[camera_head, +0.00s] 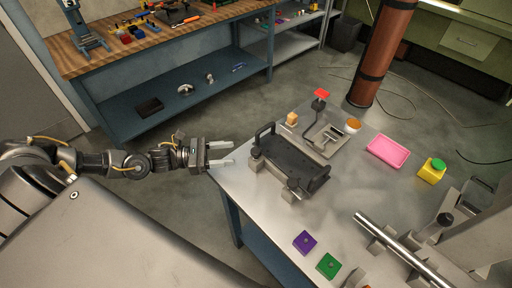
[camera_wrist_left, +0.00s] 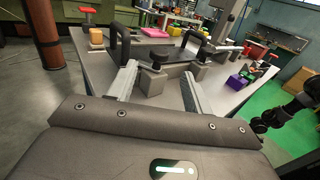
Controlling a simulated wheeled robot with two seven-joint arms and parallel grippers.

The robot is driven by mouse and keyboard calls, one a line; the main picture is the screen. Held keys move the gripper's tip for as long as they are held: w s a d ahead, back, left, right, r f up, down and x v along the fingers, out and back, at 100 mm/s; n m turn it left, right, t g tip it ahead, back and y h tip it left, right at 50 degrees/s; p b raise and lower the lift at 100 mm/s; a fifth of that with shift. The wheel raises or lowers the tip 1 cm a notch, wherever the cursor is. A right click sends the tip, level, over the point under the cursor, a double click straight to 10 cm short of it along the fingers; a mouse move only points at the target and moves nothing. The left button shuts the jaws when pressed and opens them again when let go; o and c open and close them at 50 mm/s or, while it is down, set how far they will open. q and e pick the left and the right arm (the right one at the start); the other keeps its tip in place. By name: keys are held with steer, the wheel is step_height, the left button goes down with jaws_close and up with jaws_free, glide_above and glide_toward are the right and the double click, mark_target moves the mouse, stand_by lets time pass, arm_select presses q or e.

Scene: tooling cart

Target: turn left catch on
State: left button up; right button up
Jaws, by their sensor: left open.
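A dark tray-like fixture (camera_head: 290,163) with two arched handles lies on the metal cart top. A black knob-topped catch (camera_head: 255,152) stands at its left end, and a second one (camera_head: 293,184) at its near side. My left gripper (camera_head: 231,153) is open and empty, just left of the left catch, fingers pointing at it. In the left wrist view the gripper (camera_wrist_left: 160,70) has the catch's black knob (camera_wrist_left: 157,54) ahead, between the fingers in the picture; contact cannot be told. A dark arm, apparently my right, shows at the right edge there; its jaws are unclear.
The cart top (camera_head: 345,205) also carries a pink tray (camera_head: 387,151), a yellow block with a green top (camera_head: 432,170), purple (camera_head: 304,242) and green (camera_head: 328,265) blocks and a metal bar (camera_head: 400,250). A blue workbench (camera_head: 180,65) stands behind, with floor between.

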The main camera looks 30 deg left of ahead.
mark_target(256, 150)
arm_select(q)
steer(key=p+x, duration=0.3)
steer(key=x, duration=0.5)
steer(key=shift+w+d+r, duration=0.15)
steer(key=shift+w+d, duration=0.05)
steer(key=shift+w+d+p, duration=0.3)
steer(key=shift+d, duration=0.1)
steer(key=c, duration=0.9)
steer(key=shift+f, duration=0.2)
